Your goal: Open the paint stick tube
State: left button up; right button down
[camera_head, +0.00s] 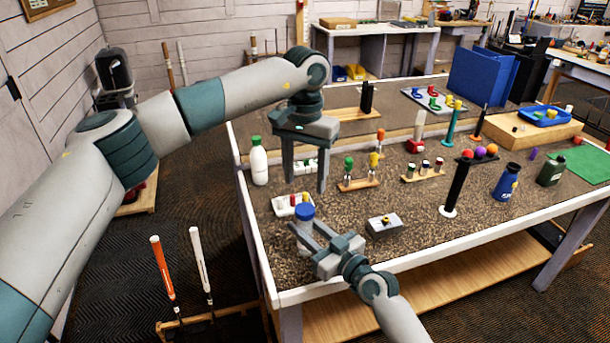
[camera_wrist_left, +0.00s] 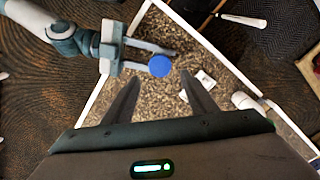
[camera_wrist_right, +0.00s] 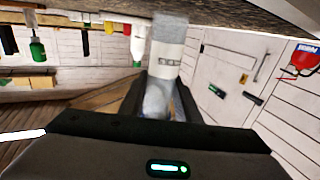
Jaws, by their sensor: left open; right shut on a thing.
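The paint stick tube shows its blue cap (camera_head: 305,211) at the table's near left. Its pale grey body (camera_wrist_right: 168,60), with a white label band, is between the fingers of my right gripper (camera_head: 304,224), which is shut on it. In the left wrist view the round blue cap (camera_wrist_left: 159,66) is seen from above, between the fingertips in the picture. My left gripper (camera_head: 305,184) is open, fingers pointing down, above the cap and apparently apart from it. Much of the tube body is hidden in the head view by my right gripper.
A white tray (camera_head: 284,208) lies just behind the tube. A white bottle with a green cap (camera_head: 258,163) and a wooden rack of colored sticks (camera_head: 358,184) are behind. The near table edge is close.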

aim_at(305, 208)
pick_arm(q)
jog(key=shift+f, duration=0.1)
jog(key=shift+f, duration=3.9)
jog(key=c, duration=1.1)
